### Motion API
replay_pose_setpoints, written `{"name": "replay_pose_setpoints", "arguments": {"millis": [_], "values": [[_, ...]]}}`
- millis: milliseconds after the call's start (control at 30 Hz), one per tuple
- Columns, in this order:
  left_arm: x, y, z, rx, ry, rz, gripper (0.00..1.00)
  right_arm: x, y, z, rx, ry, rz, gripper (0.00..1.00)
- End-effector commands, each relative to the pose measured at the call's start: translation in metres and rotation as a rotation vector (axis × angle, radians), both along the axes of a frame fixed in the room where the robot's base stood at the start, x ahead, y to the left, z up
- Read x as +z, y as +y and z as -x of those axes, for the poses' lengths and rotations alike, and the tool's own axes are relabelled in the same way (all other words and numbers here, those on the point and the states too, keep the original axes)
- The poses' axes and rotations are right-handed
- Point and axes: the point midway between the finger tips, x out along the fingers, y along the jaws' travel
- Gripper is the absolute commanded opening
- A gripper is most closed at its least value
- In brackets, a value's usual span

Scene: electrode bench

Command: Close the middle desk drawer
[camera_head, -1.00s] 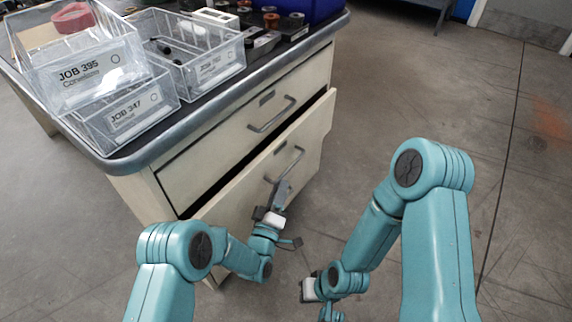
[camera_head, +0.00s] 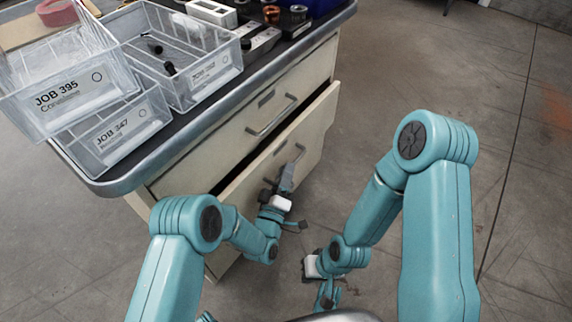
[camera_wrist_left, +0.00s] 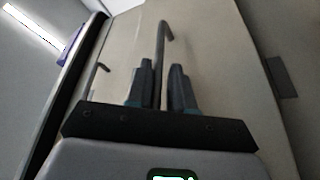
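The middle desk drawer (camera_head: 310,138) stands partly open, with a dark gap above its cream front. Its grey bar handle (camera_head: 297,158) faces the floor side. My left gripper (camera_head: 286,178) is at this handle. In the left wrist view, the handle bar (camera_wrist_left: 161,60) runs between the two dark fingers of the left gripper (camera_wrist_left: 161,88). A narrow space shows on each side of the bar, so the fingers look open around it. My right gripper (camera_head: 326,294) hangs low over the floor, away from the drawer; its fingers are too small and dark to read.
The upper drawer (camera_head: 250,118) is closed. On the dark desktop are clear bins (camera_head: 130,125) labelled JOB 395 and JOB 347, another clear bin (camera_head: 195,65), and small parts at the back. The concrete floor (camera_head: 420,60) to the right is clear.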

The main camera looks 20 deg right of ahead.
Motion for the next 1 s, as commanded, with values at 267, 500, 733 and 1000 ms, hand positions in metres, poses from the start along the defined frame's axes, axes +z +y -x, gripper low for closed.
{"name": "replay_pose_setpoints", "arguments": {"millis": [267,500,733,1000], "values": [[0.001,0.000,0.004,0.000,0.001,-0.001,0.22,0.003,0.000,0.003,0.001,0.008,-0.002,0.00],[0.001,0.001,0.006,0.000,0.000,0.000,0.22,0.003,0.000,0.002,0.001,0.008,-0.002,0.00],[0.001,0.001,0.005,0.001,0.001,0.000,0.00,0.003,0.000,0.002,0.001,0.007,-0.002,0.00],[-0.003,0.001,-0.015,0.002,-0.003,0.002,0.00,-0.013,-0.001,-0.006,-0.003,-0.022,0.004,0.00]]}}
